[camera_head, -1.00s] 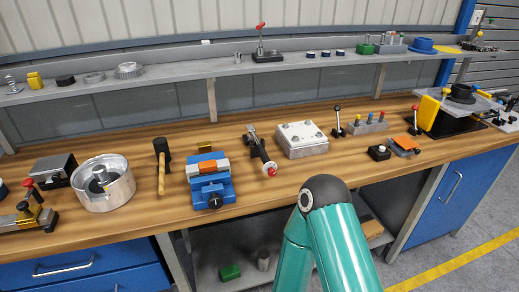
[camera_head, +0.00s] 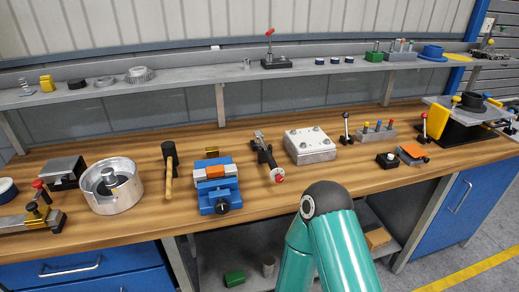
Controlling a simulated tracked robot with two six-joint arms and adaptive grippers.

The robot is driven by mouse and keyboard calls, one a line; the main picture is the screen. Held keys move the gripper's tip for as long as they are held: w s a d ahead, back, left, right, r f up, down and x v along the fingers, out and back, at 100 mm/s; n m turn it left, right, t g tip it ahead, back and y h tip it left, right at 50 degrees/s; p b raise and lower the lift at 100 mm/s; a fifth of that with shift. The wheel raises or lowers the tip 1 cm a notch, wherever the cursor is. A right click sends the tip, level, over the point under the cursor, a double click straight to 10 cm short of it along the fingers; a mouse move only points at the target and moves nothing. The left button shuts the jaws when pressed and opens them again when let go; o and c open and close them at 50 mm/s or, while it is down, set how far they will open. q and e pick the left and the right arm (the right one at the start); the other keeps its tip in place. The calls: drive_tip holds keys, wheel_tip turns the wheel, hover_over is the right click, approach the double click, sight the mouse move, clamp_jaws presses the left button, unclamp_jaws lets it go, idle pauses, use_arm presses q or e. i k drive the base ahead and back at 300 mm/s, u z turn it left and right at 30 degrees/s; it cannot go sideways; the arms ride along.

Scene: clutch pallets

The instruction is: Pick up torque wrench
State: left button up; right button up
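No tool on the workbench (camera_head: 240,225) is plain to me as a torque wrench. The closest match is a dark tool with a silver head and a red end (camera_head: 268,157), lying on the bench between the blue vise (camera_head: 217,189) and a metal block. It is small in the view, so I cannot tell whether it is a wrench or a clamp. A teal link of my arm rises at the bottom centre, in front of the bench edge. Neither of my grippers shows.
A black mallet with a wooden handle (camera_head: 169,171) lies left of the vise. A round metal housing (camera_head: 112,187) stands further left. A bolted metal block (camera_head: 310,146) stands right of the dark tool. A shelf (camera_head: 200,79) with small parts runs behind. The bench front is mostly clear.

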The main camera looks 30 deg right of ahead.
sight(258, 135)
drive_tip(key=z, duration=2.1)
drive_tip(key=i, duration=0.1)
drive_tip(key=u, duration=3.35)
drive_tip(key=k, duration=1.5)
drive_tip(key=z, duration=1.2)
drive_tip(key=i, duration=1.15)
drive_tip(key=z, duration=0.05)
